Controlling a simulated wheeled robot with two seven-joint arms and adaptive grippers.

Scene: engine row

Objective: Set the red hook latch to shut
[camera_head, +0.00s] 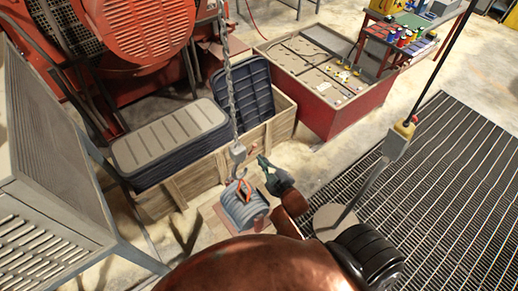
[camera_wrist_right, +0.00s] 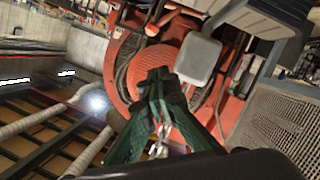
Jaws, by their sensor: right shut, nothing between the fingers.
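A grey hook block (camera_head: 238,152) hangs on a chain in the head view, with its hook below it. A thin red-orange piece (camera_head: 246,190), which looks like the hook latch, shows at the hook, against a ribbed grey cylinder (camera_head: 245,208). Whether the latch is open or shut is too small to tell. My right gripper (camera_head: 263,161) is just right of the hook block and slightly above the latch, apart from it in the picture. Its green fingers (camera_wrist_right: 159,76) meet at the tips in the right wrist view, with nothing between them. My left gripper is out of view.
A wooden crate (camera_head: 175,187) with dark ribbed panels stands behind the hook. A red bin (camera_head: 333,118) with a brown top stands behind right. Floor grating (camera_head: 450,190) lies beyond.

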